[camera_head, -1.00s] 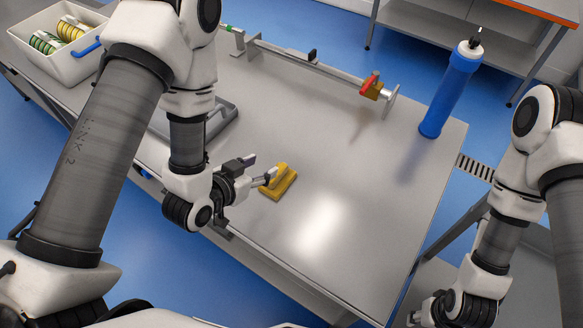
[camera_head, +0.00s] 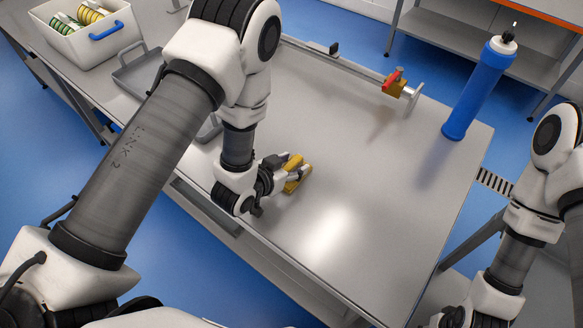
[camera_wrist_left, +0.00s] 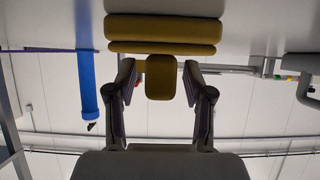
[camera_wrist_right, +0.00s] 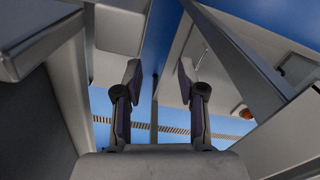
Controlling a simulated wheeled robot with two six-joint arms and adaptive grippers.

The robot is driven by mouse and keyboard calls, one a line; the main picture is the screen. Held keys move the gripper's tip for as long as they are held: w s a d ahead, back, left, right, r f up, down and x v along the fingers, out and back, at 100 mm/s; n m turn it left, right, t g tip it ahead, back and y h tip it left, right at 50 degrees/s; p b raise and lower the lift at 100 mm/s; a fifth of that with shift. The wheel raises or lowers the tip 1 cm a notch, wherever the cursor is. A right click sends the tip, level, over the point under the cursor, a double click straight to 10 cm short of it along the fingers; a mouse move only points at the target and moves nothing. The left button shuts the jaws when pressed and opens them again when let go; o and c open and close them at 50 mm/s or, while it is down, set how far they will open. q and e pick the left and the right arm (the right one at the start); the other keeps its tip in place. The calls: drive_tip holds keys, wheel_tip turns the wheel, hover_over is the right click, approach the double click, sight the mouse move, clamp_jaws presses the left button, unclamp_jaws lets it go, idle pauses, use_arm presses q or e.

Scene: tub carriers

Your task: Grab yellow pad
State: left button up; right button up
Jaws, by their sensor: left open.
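The yellow pad (camera_head: 299,177) lies on the grey table near its front edge. In the left wrist view the pad (camera_wrist_left: 164,28) is ahead of the fingers, with its small yellow grip block (camera_wrist_left: 160,77) between the two fingertips. My left gripper (camera_head: 286,171) is open around that block, with a gap visible on each side of it in the left wrist view (camera_wrist_left: 160,80). My right gripper shows in the right wrist view (camera_wrist_right: 158,80) with its fingers apart and nothing between them, low beside the table.
A blue cylinder (camera_head: 478,90) stands at the table's back right. A pipe with a red-handled brass valve (camera_head: 394,83) runs along the back. A grey tray (camera_head: 142,72) and a white tub (camera_head: 85,42) with a blue handle are at the left.

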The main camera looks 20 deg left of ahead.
sight(292, 163)
use_arm(q)
clamp_jaws()
drive_tip(key=shift+r+b, duration=0.3)
drive_tip(key=shift+r, duration=0.1)
wheel_tip(292, 163, up, 2)
drive_tip(key=shift+r+b, duration=0.1)
drive_tip(key=shift+b, duration=0.4)
drive_tip(key=s+a, duration=0.1)
drive_tip(key=a, duration=0.1)
drive_tip(key=s+a+b, duration=0.1)
drive_tip(key=s+a, duration=0.1)
drive_tip(key=s+a+r+b, duration=0.1)
drive_tip(key=a, duration=0.2)
drive_tip(key=shift+s, duration=0.2)
drive_tip(key=s+a+r+p, duration=0.1)
drive_tip(key=p, duration=0.1)
drive_tip(key=shift+a+r+p, duration=0.2)
drive_tip(key=shift+p, duration=0.1)
drive_tip(key=s+a+p, duration=0.1)
drive_tip(key=a, duration=0.1)
drive_tip(key=s+a+p, duration=0.1)
drive_tip(key=s+a, duration=0.1)
drive_tip(key=shift+s+a+f, duration=0.1)
drive_tip(key=shift+a+f, duration=0.05)
drive_tip(key=shift+a, duration=0.1)
drive_tip(key=shift+s+a, duration=0.2)
